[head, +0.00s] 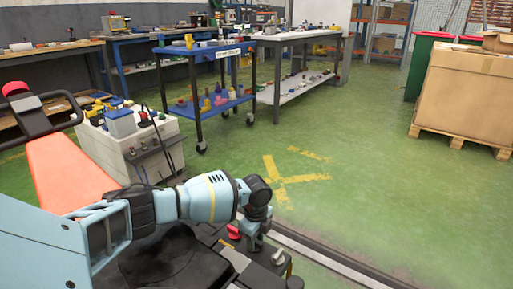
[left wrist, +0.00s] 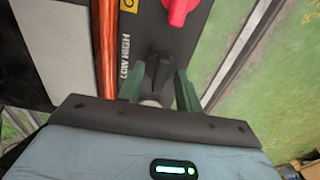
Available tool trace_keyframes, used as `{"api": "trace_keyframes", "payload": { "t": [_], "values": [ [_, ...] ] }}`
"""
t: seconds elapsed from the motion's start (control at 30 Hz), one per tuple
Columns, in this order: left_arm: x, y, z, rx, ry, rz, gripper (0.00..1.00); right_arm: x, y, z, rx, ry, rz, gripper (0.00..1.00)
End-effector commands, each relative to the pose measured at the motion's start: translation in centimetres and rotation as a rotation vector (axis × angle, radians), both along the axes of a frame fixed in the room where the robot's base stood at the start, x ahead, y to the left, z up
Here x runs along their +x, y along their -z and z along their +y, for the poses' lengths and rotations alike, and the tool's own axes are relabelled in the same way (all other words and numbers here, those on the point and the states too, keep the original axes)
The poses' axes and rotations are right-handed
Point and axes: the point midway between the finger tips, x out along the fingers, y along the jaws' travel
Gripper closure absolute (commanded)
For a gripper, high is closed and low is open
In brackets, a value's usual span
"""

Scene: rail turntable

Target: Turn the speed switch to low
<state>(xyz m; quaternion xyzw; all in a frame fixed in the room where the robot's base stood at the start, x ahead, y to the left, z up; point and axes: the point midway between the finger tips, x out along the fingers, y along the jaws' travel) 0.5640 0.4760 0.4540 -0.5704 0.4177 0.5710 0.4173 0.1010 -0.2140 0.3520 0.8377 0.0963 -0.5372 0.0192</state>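The speed switch (left wrist: 160,72) is a black knob on a dark panel beside the printed words LOW HIGH in the left wrist view. My left gripper (left wrist: 159,82) has its two green fingers on either side of the knob, open, with narrow gaps seeming to show. I cannot tell whether either finger touches it. In the head view my left gripper (head: 252,240) points down over the control panel (head: 238,259), and hides the switch there. My right gripper is not in view.
A red knob (head: 233,232) sits on the panel close to my left gripper; it also shows in the left wrist view (left wrist: 180,10). A silver lever (head: 278,257) stands nearby. A rail (head: 330,262) runs along the floor.

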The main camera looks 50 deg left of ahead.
Motion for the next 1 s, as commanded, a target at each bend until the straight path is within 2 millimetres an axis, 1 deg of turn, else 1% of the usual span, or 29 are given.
{"api": "trace_keyframes", "payload": {
  "t": [0.07, 0.1, 0.3, 0.33, 0.37, 0.67, 0.87, 1.0],
  "values": [
    [0.0, 0.0, 0.0, 0.0, 0.0, 0.0, 0.65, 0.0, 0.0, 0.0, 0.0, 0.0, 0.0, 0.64],
    [0.0, 0.0, 0.0, 0.0, 0.0, 0.0, 0.68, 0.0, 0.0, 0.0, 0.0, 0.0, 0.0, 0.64],
    [0.0, 0.0, 0.0, 0.0, 0.0, 0.0, 0.94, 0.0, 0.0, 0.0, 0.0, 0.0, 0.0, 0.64],
    [0.0, 0.0, 0.0, 0.0, 0.0, 0.0, 0.98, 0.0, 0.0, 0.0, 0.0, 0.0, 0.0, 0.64],
    [0.0, 0.0, 0.0, 0.0, 0.0, 0.0, 1.0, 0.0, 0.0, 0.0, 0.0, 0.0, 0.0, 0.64],
    [0.0, -0.1, -0.1, -0.001, -0.019, 0.001, 1.0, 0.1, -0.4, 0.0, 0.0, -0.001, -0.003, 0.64],
    [0.0, -0.3, -0.1, -0.003, -0.101, 0.0, 1.0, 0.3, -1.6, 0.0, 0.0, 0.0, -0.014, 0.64],
    [0.0, -0.4, -0.2, -0.004, -0.201, 0.0, 1.0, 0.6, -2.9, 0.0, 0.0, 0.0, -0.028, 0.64]
  ]
}}
